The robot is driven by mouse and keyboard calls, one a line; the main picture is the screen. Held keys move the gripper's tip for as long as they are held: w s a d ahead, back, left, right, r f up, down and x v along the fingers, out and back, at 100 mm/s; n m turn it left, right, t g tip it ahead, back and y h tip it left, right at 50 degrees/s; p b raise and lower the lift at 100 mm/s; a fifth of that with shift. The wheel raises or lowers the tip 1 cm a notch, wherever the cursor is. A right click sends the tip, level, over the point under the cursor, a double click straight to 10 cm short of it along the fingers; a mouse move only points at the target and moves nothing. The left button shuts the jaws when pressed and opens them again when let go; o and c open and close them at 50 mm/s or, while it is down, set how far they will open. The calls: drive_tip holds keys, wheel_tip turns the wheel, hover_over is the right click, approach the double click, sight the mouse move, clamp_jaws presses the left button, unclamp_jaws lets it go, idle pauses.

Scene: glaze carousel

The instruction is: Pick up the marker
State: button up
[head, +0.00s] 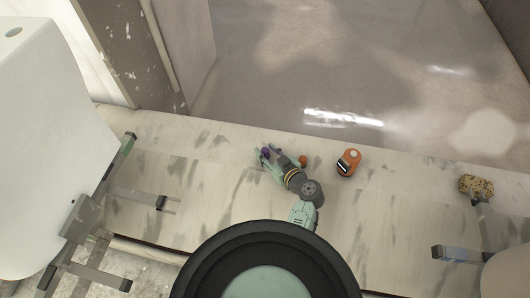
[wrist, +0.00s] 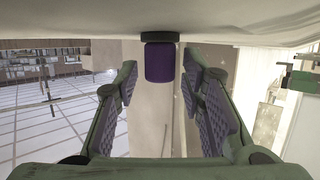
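A short purple cylinder with a dark end, which I take for the marker (wrist: 159,62), shows in the wrist view between and just ahead of my gripper's fingertips. Its dark end meets the pale surface at the top of that view. My gripper (wrist: 160,70) is open, with a clear gap on each side of the cylinder. In the head view the purple thing (head: 265,152) is small, at the tips of my gripper (head: 270,154), low over the pale marbled surface (head: 225,190). Fine detail there is too small to tell.
A small orange-brown round thing (head: 303,161) is close to the right of my gripper. An orange item with a black and white band (head: 348,162) lies further right. A speckled tan block (head: 476,186) is at far right. The surface left of my gripper is clear.

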drive_tip(key=c, duration=0.7)
drive_tip(key=shift+w+r, duration=0.1)
drive_tip(key=shift+r, duration=0.1)
